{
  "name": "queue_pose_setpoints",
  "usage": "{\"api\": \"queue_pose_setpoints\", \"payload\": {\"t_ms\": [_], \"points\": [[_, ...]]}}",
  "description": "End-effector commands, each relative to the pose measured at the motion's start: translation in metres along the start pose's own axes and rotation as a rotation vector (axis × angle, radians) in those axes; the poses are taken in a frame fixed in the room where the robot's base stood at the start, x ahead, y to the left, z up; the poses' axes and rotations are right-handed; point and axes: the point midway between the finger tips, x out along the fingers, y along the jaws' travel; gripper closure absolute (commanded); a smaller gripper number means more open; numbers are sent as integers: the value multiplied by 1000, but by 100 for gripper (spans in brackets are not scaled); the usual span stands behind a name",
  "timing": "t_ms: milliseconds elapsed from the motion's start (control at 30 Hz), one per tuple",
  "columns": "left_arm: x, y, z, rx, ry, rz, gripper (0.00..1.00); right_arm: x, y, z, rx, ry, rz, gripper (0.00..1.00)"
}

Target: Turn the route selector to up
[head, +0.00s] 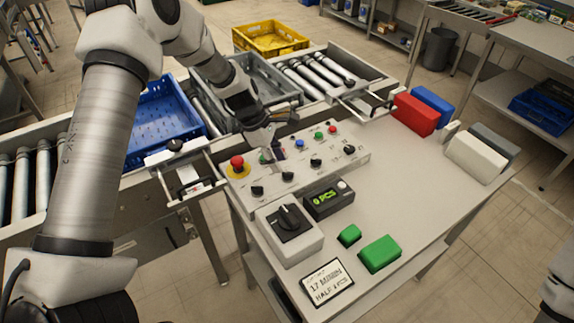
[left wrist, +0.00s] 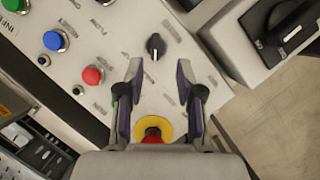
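A sloped white control panel (head: 330,167) carries black knobs, coloured buttons and a red emergency stop (head: 237,162) on a yellow disc. Its small labels are unreadable, so I cannot tell which knob is the route selector. A large black rotary switch (head: 290,218) sits on a white box in front of the panel. My left gripper (head: 272,150) is over the panel's back left part. In the left wrist view its fingers (left wrist: 157,78) are apart and empty, with a small black knob (left wrist: 155,46) beyond the tips. My right gripper is out of view.
A small display box (head: 328,200), green blocks (head: 380,254) and a sign card (head: 327,283) stand on the table near the panel. Red (head: 414,114) and white (head: 476,158) blocks are farther right. Behind runs a roller conveyor with a blue crate (head: 165,125) and a grey crate (head: 270,82).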

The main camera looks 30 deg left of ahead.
Motion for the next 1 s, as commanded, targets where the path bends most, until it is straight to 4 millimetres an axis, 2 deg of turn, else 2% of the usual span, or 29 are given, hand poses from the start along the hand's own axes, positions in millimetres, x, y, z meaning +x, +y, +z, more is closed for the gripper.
{"api": "queue_pose_setpoints", "payload": {"t_ms": [100, 200, 467, 500, 600, 1000], "points": [[23, 0, 0, 1, 3, -2, 64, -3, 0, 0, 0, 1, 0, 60], [35, 0, 0, 1, 3, 0, 64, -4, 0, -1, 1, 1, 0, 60], [39, 0, 0, 2, 1, 2, 64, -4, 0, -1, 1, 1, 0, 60], [39, 0, 0, 2, 1, 2, 71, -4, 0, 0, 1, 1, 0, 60], [39, 0, 0, 2, 1, 1, 100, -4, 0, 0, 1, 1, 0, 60], [41, -1, -1, 18, 2, -10, 100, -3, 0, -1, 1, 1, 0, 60]]}}
